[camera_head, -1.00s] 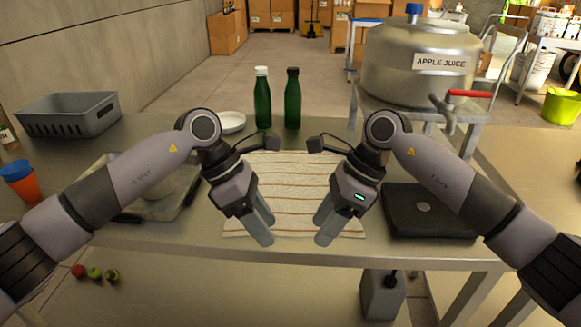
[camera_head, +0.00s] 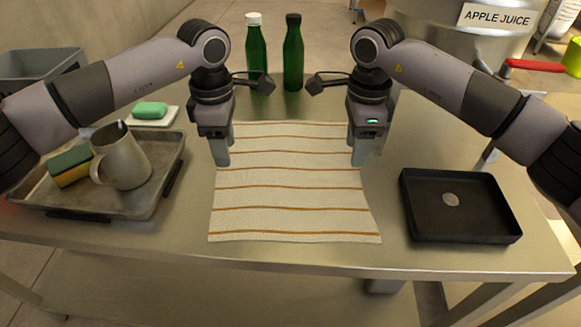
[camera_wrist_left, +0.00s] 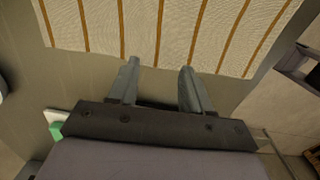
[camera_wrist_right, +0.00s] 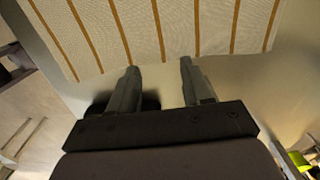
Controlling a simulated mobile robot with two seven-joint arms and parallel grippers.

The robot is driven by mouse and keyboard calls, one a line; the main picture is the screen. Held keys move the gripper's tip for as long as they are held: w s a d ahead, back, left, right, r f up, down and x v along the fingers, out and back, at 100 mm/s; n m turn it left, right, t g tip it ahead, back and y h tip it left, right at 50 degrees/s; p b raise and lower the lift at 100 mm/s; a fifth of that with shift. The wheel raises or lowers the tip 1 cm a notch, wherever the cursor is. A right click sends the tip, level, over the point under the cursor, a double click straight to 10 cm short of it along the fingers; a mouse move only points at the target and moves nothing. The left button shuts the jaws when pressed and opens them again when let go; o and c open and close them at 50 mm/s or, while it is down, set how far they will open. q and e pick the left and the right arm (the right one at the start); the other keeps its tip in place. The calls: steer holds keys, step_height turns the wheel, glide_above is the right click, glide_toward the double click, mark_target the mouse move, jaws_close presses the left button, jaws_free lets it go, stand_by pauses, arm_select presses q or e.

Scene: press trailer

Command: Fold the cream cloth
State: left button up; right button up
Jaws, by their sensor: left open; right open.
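The cream cloth (camera_head: 290,195) with brown stripes lies flat and spread out on the metal table. It also fills the top of the left wrist view (camera_wrist_left: 160,30) and the right wrist view (camera_wrist_right: 170,30). My left gripper (camera_head: 220,160) is open and empty, pointing down by the cloth's left edge. It also shows in the left wrist view (camera_wrist_left: 160,75). My right gripper (camera_head: 362,160) is open and empty by the cloth's right edge; it also shows in the right wrist view (camera_wrist_right: 158,75). I cannot tell whether the fingertips touch the cloth.
On the left, a tray (camera_head: 150,205) holds a metal pitcher (camera_head: 122,160) and a sponge (camera_head: 70,165). Green soap (camera_head: 150,110) sits behind it. Two green bottles (camera_head: 293,55) stand at the back. A black tray (camera_head: 460,225) with a round disc lies right of the cloth.

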mark_target(230, 171)
arm_select(q)
steer(key=shift+f, duration=2.15)
arm_select(e)
steer(key=shift+w+f, duration=0.1)
steer(key=shift+f, duration=2.05)
arm_select(q)
steer(key=shift+f, duration=0.1)
arm_select(e)
steer(key=shift+f, duration=0.1)
arm_select(q)
steer(key=shift+c, duration=0.2)
arm_select(e)
steer(key=shift+c, duration=0.2)
arm_select(q)
jaws_close()
arm_select(e)
jaws_close()
